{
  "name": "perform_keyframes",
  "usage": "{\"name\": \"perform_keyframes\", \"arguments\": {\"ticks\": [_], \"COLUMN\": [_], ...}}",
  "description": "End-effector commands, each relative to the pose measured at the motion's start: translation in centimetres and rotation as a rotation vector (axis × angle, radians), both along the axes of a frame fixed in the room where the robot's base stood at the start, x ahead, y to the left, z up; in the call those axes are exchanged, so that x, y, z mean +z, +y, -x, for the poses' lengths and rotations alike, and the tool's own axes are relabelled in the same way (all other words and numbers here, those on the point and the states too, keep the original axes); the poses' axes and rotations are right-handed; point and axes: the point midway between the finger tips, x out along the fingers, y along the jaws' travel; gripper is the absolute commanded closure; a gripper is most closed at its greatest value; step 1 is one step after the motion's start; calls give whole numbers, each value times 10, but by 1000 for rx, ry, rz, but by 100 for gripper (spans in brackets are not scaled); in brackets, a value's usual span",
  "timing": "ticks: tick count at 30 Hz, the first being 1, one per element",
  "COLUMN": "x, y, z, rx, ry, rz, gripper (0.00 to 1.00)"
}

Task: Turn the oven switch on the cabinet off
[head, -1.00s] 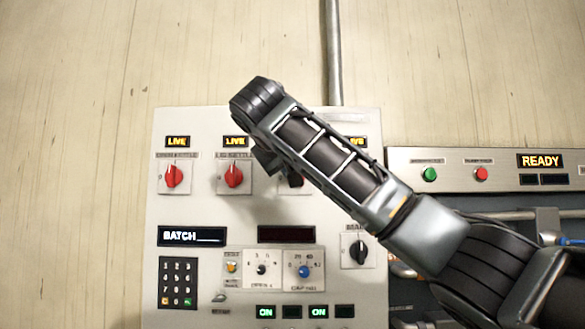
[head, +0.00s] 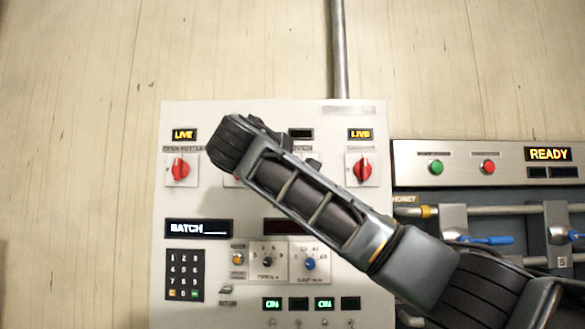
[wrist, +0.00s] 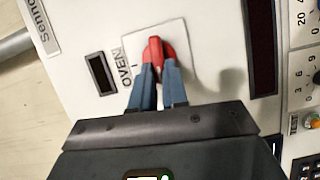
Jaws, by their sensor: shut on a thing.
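The oven switch (wrist: 154,50) is a red knob on a white square plate, beside the word OVEN in the wrist view. My gripper (wrist: 158,70) has its two blue-grey fingers closed on the knob, one on each side. The small indicator window (wrist: 102,73) by the OVEN label is dark; it also shows dark in the head view (head: 301,134). In the head view my arm covers the oven knob and most of my gripper.
The cabinet panel (head: 200,215) carries other red knobs at left (head: 180,170) and right (head: 362,169), both under lit LIVE windows. A keypad (head: 184,275) and small dials sit below. A READY panel (head: 470,165) with green and red buttons is at right.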

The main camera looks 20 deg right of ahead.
Motion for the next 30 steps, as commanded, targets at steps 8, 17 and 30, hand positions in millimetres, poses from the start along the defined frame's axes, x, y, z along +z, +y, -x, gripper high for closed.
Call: {"name": "perform_keyframes", "arguments": {"ticks": [8, 17, 30], "x": [-3, -4, -3], "y": [2, 2, 2], "z": [0, 0, 0], "rx": [5, 6, 4], "ry": [30, 35, 35], "rz": [86, 105, 103], "gripper": [100, 100, 65]}}
